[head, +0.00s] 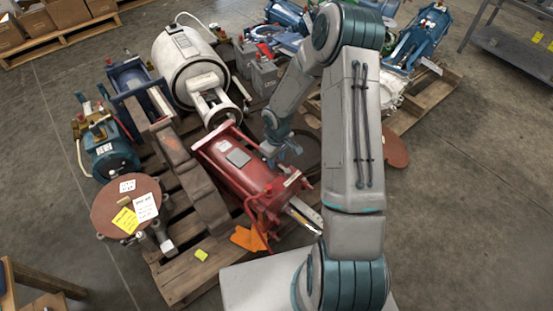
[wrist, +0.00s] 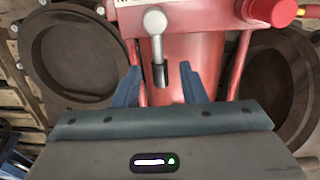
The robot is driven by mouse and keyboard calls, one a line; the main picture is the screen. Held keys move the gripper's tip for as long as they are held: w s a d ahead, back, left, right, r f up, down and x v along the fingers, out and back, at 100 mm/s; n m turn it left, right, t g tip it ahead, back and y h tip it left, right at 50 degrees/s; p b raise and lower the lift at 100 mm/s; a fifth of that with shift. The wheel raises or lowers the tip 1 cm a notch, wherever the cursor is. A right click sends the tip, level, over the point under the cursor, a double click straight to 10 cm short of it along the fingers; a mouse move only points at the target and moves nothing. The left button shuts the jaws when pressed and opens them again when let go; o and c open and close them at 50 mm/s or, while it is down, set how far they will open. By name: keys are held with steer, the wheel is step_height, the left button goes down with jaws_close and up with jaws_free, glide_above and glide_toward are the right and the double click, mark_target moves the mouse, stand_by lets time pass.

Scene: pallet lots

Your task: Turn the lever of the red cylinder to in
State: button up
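The red cylinder (head: 240,167) lies on a wooden pallet, running from upper left to lower right in the head view. In the wrist view its red body (wrist: 193,55) fills the upper middle. The lever (wrist: 157,45) is a grey rod with a round light knob at its upper end and a dark lower part, in front of the red body. My gripper (wrist: 170,72) is open, with its two blue fingers on either side of the lever's lower end. No contact shows between fingers and lever. In the head view my gripper (head: 283,152) is over the cylinder and the lever cannot be made out.
A red cap (wrist: 276,11) sits at the cylinder's upper right in the wrist view. Dark round rings (wrist: 65,50) lie on both sides. A white tank (head: 185,65), a blue motor (head: 108,150) and a brown disc (head: 108,207) crowd the pallet.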

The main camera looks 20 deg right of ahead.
jaws_close()
steer(key=shift+w+d+m, duration=0.1)
steer(key=shift+d+m, duration=0.45)
steer(key=shift+m, duration=0.75)
steer(key=shift+w+d+m, duration=0.15)
steer(key=shift+d+m, duration=0.45)
steer(key=shift+m, duration=0.7)
steer(key=shift+w+d+m, duration=0.1)
steer(key=shift+d+m, duration=0.45)
steer(key=shift+m, duration=0.75)
jaws_free()
steer(key=shift+r, duration=0.15)
step_height(320, 180, up, 14)
steer(key=p, duration=0.4)
steer(key=shift+d+f, duration=0.2)
